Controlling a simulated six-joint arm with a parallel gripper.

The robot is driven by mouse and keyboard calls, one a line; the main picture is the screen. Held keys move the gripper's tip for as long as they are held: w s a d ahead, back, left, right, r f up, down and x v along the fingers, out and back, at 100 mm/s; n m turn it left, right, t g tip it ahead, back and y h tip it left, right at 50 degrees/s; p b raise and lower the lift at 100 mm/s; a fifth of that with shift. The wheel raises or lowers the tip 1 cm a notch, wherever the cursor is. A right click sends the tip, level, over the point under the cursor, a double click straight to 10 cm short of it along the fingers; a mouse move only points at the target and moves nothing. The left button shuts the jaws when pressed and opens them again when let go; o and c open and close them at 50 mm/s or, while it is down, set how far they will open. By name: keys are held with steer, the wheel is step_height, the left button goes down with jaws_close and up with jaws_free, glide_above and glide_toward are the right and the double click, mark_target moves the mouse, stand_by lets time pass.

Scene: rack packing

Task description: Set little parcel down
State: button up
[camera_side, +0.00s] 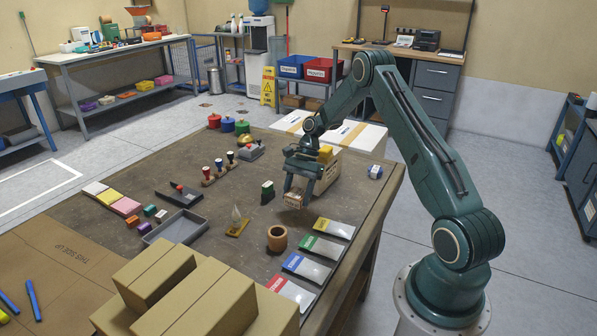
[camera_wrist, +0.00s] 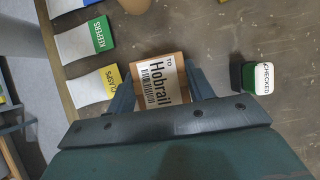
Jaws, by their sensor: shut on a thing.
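The little parcel is a small brown box with a white label reading "TO Hobrail" and a barcode. In the wrist view the parcel (camera_wrist: 163,86) sits between the two fingers of my gripper (camera_wrist: 158,92). In the side view my gripper (camera_side: 298,190) points down over the table's right part, and the parcel (camera_side: 293,201) shows low between its fingertips. My gripper is shut on the parcel. The parcel looks close over the tabletop (camera_side: 210,205); I cannot tell whether it touches. The fingers hide its sides.
Label cards lie in a row toward the table's right edge, including yellow (camera_side: 335,229), green (camera_side: 322,248), blue (camera_side: 306,268) and red (camera_side: 290,292). A green stamp (camera_side: 267,192) and a wooden cup (camera_side: 277,238) stand nearby. Cartons (camera_side: 205,300) fill the front. A grey tray (camera_side: 176,228) lies left.

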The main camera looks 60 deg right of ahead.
mark_target(297, 205)
steer(key=shift+f, duration=0.15)
steer(key=shift+f, duration=2)
steer(key=shift+f, duration=0.1)
steer(key=o, duration=1)
steer(key=v, duration=1.2)
steer(key=shift+r, duration=0.2)
